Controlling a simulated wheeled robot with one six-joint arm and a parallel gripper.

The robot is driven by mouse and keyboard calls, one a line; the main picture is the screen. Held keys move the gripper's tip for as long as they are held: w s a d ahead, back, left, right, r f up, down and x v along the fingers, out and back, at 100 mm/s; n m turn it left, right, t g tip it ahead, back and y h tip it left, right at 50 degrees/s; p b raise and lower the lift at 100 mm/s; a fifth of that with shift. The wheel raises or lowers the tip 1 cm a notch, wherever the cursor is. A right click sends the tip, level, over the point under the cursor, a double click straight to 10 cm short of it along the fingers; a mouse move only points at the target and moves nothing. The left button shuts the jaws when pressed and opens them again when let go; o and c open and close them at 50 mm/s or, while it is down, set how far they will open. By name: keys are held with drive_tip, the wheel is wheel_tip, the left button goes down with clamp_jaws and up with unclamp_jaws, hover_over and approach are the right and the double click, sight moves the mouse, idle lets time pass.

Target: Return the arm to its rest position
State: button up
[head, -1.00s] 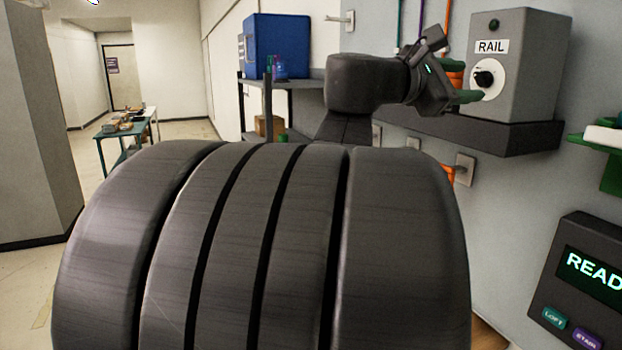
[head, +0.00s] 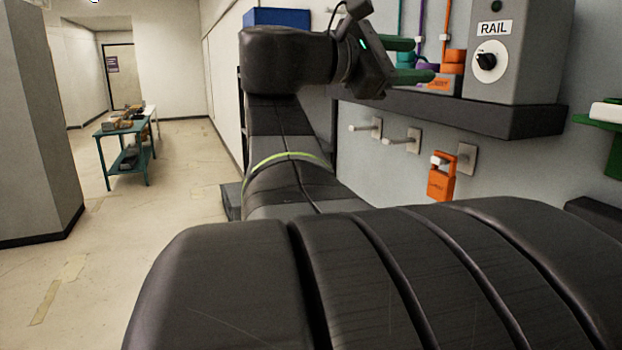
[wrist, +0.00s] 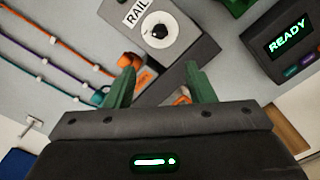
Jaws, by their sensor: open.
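My gripper (head: 413,60) has green fingers and is at the upper middle of the head view, in front of the wall and left of the grey RAIL box (head: 518,55). In the wrist view its two fingers (wrist: 158,90) stand apart with nothing held between them. The RAIL box, with a black knob on a white dial, shows beyond the fingers there. My dark arm fills much of the lower head view and hides the floor and wall behind it.
A dark shelf (head: 520,122) juts from the wall under the RAIL box. A READY panel (wrist: 288,40) shows in the wrist view. A teal table (head: 124,135) stands far left; the floor (head: 100,235) between is clear.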

sight(478, 62)
drive_tip(key=p+x, duration=0.3)
drive_tip(key=x, duration=1)
drive_tip(key=shift+d+r, duration=0.15)
drive_tip(key=shift+w+d+f, duration=0.1)
drive_tip(key=shift+d+f, duration=0.1)
drive_tip(key=shift+d, duration=0.1)
drive_tip(key=shift+f+m+b, duration=0.1)
drive_tip(key=shift+m+b, duration=0.3)
drive_tip(key=shift+m, duration=0.3)
drive_tip(key=shift+a+m+b, duration=0.15)
drive_tip(key=shift+m+b, duration=0.35)
drive_tip(key=shift+m, duration=0.6)
drive_tip(key=m+b, duration=0.1)
drive_tip(key=m, duration=0.2)
drive_tip(key=shift+m+b, duration=0.3)
drive_tip(key=shift+m, duration=0.1)
drive_tip(key=m, duration=0.2)
drive_tip(key=m+b, duration=0.1)
drive_tip(key=m, duration=0.3)
drive_tip(key=shift+r, duration=0.4)
drive_tip(key=shift+f, duration=0.1)
